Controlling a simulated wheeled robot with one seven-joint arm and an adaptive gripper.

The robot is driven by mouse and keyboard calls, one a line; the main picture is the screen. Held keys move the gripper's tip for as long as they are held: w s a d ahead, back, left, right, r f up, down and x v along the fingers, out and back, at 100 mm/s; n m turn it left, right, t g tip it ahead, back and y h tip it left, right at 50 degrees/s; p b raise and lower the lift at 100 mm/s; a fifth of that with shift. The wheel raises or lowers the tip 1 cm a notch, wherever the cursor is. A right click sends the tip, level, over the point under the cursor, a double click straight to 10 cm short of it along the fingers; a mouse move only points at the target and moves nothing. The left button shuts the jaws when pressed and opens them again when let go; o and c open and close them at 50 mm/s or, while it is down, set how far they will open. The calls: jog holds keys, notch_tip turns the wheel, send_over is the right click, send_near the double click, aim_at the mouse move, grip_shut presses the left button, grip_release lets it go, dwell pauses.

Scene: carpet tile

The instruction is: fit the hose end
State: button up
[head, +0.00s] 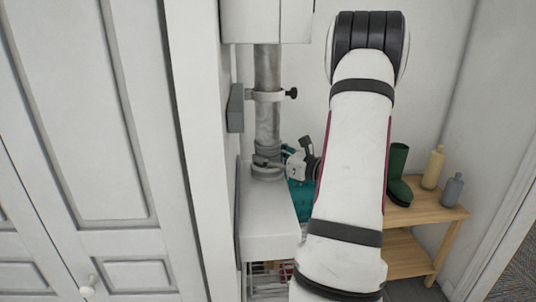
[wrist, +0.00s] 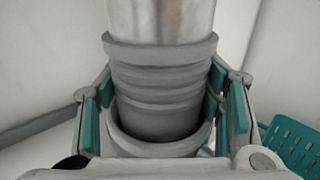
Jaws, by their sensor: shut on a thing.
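The hose (head: 267,75) is a metallic grey tube that hangs down from a white unit at the top. Its end is a grey ribbed cuff (wrist: 160,85), which looks upright in the wrist view. A wider grey ring (wrist: 125,140) surrounds the cuff's lower part, with a dark gap showing at the front left. In the head view this ring (head: 267,173) sits on a white ledge. My gripper (wrist: 162,100) is shut on the cuff, with teal pads on both sides. In the head view my gripper (head: 270,160) reaches in from the right. How deep the cuff sits is hidden.
A clamp (head: 265,96) with a black knob holds the hose higher up. A teal basket (head: 301,205) is behind my arm. A wooden shelf (head: 425,211) at right bears a green boot (head: 397,170) and two bottles (head: 433,167). White cabinet doors (head: 95,120) stand at left.

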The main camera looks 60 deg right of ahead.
jog(key=shift+f, duration=0.15)
jog(key=o, duration=1.3)
jog(key=shift+s, duration=0.1)
jog(key=shift+s+d, duration=0.1)
jog(key=shift+s, duration=0.15)
jog(key=s, duration=1.1)
jog(key=shift+s+a, duration=0.1)
jog(key=shift+a, duration=0.15)
jog(key=shift+s, duration=0.1)
